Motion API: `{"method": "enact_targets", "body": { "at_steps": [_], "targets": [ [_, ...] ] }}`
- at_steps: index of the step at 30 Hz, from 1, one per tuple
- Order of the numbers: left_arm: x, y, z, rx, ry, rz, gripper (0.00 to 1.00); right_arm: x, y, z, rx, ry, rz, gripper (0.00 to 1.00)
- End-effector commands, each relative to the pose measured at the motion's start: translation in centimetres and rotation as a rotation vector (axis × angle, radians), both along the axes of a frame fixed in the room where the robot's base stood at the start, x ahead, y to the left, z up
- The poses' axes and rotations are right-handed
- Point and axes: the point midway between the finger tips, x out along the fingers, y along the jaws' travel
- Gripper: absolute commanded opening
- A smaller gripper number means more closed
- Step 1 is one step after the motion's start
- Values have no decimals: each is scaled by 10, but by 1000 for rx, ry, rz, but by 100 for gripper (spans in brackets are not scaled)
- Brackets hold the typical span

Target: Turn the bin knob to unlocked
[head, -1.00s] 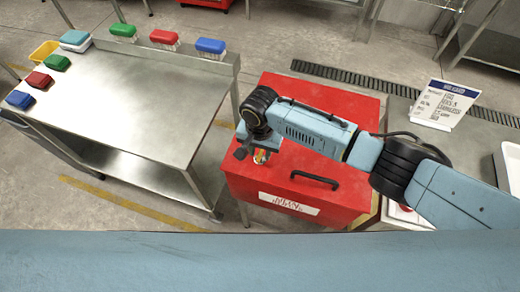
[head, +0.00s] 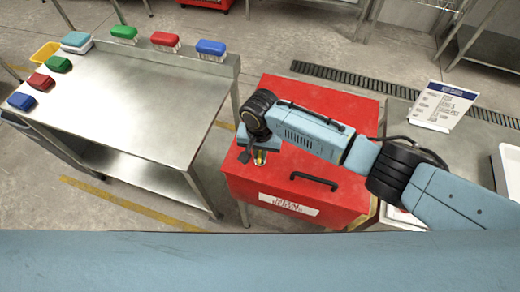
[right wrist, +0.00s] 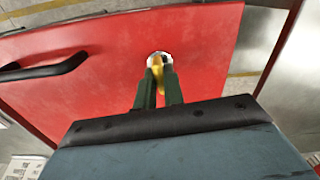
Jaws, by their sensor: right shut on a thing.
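The red bin (head: 340,195) stands at the centre of the head view with its lid shut. A small yellow knob (right wrist: 158,70) on a pale round plate sits on the lid in the right wrist view. My right gripper (right wrist: 159,84) points down at the lid, its two dark fingers shut on the knob. In the head view my right gripper (head: 259,158) is over the lid's left part and hides most of the knob. The knob's exact angle and any lock marks cannot be read. My left gripper is not in view.
A black handle (head: 314,182) stands up from the lid, right of the knob. A steel table (head: 140,95) with coloured brushes and blocks stands to the left. A sign (head: 442,106) and a white tray (head: 511,172) are on the counter at right.

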Motion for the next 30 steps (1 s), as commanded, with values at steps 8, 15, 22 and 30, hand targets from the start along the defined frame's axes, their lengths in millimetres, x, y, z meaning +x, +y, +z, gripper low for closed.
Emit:
{"method": "enact_targets", "body": {
  "at_steps": [8, 15, 22, 30],
  "targets": [
    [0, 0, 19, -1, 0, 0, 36, -1, 0, 2, 0, 3, 232, 0],
    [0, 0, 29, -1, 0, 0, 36, 0, 0, 2, 0, 2, 459, 0],
    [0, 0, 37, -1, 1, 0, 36, 0, 0, 2, 1, 1, 678, 0],
    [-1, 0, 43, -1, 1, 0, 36, 0, 0, 1, 0, 1, 935, 0]
  ]
}}
